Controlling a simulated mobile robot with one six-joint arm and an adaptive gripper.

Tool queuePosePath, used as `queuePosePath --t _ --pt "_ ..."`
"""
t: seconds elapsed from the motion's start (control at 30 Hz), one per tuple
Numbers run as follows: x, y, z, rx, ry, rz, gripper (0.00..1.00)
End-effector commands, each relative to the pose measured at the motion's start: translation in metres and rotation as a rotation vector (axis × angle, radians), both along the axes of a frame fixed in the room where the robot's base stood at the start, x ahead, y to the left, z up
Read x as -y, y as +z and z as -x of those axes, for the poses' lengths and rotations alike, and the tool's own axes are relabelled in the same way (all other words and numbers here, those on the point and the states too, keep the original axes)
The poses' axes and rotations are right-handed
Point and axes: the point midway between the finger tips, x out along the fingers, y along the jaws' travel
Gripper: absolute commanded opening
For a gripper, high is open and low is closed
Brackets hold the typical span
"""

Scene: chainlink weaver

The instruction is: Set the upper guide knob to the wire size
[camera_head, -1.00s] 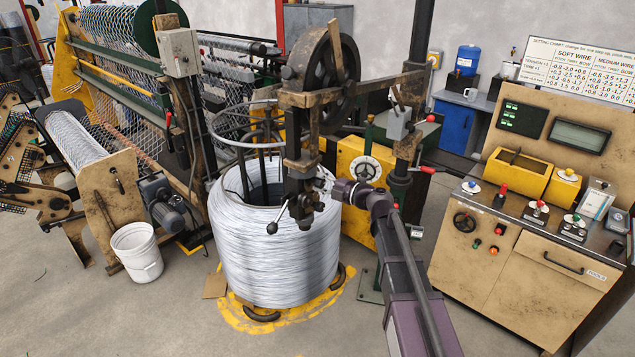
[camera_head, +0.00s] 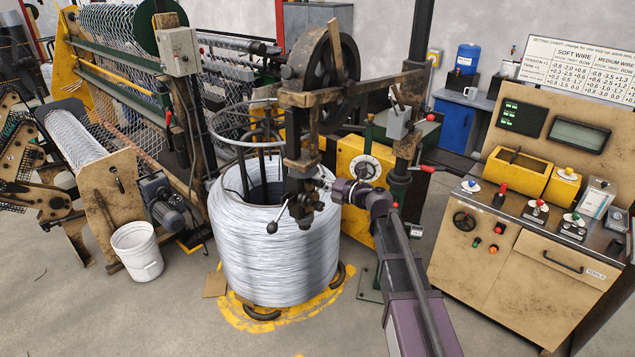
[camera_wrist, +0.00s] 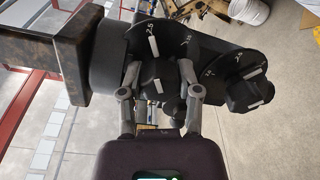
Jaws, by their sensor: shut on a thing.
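The upper guide knob (camera_wrist: 158,85) is a dark knob with a white pointer mark, on a black round dial (camera_wrist: 152,42) with white numbers; one reads about 2.5. In the wrist view my gripper (camera_wrist: 160,98) has a finger on each side of this knob and is shut on it. The knob's pointer runs up the picture, roughly toward that number. The lower guide knob (camera_wrist: 250,90) sits to the right on its own dial, apart from my fingers. In the head view my gripper (camera_head: 338,190) is at the guide head (camera_head: 300,190); the knobs are too small to read there.
A large wire coil (camera_head: 275,250) stands just below and behind the guide head. A ball-ended lever (camera_head: 272,227) sticks out to its left. A setting chart (camera_head: 585,70) stands above the control desk (camera_head: 475,255) on the right.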

Motion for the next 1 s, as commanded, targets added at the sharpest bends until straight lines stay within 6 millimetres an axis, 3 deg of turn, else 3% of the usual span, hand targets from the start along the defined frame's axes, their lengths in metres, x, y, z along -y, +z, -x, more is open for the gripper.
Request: queuePosePath --t 0.2,0.23,0.3,0.33,1.0 --pt "0.0006 -0.0017 0.0024 0.0 0.003 0.006 0.0" --pt "0.0006 -0.0017 0.0024 0.0 0.003 0.006 0.53" --pt "0.0005 -0.0015 0.0022 -0.001 0.002 0.005 0.74" --pt "0.0004 -0.0013 0.0018 -0.001 0.003 0.005 0.79" --pt "-0.0002 0.0004 0.0001 -0.001 0.0 -0.002 0.79"
